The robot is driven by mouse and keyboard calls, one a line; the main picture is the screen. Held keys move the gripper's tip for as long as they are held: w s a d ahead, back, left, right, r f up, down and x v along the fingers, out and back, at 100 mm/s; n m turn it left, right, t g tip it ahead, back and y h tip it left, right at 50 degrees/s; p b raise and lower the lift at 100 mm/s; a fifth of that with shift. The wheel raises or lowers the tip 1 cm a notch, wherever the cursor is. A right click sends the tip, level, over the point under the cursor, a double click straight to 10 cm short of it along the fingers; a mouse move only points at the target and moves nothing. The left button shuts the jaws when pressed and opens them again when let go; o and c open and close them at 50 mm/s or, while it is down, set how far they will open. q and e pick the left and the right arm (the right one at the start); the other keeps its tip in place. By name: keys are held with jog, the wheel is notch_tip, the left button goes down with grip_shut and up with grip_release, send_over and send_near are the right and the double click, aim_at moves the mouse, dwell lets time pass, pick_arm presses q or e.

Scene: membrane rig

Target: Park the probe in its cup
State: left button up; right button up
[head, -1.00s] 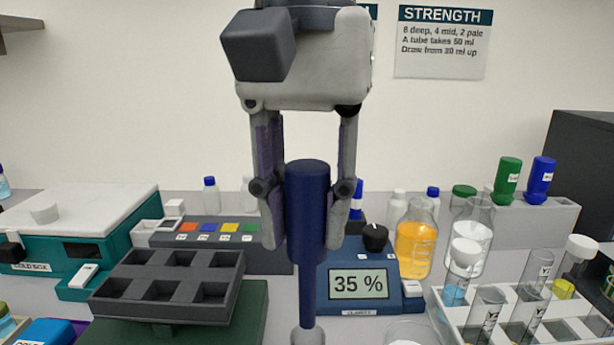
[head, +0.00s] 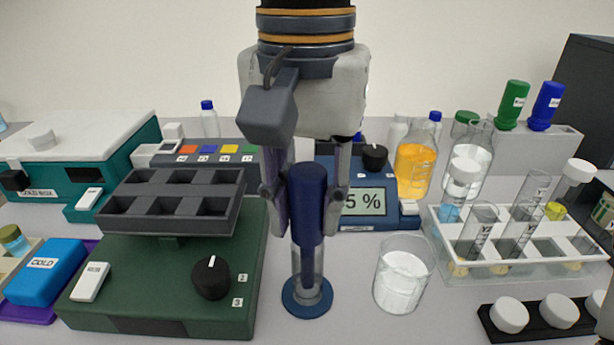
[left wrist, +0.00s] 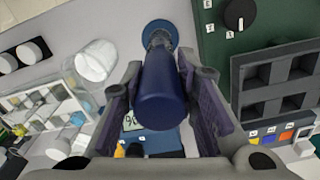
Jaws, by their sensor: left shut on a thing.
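The probe (head: 308,195) is a dark blue cylinder, held upright in my left gripper (head: 305,205), which is shut on its sides. The cup (head: 307,297) is a clear tube on a round blue base, directly below the probe in the head view. The probe's lower end overlaps the cup's top; I cannot tell how deep it sits inside. In the left wrist view the probe (left wrist: 160,90) lies between the fingers, and its far end lines up with the cup's blue base (left wrist: 158,26). My right gripper is not in view.
A green unit with a black knob (head: 211,277) and a dark grey rack (head: 170,208) stands left of the cup. A glass beaker (head: 403,275) stands close on the right. The clarity meter (head: 385,213) is behind. A tube rack (head: 500,262) is further right.

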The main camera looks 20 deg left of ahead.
pick_arm(q)
jog(key=shift+f, duration=0.65)
dwell(0.4)
jog(key=o, duration=1.1)
jog(key=shift+c, duration=0.2)
notch_tip(320, 180, up, 12)
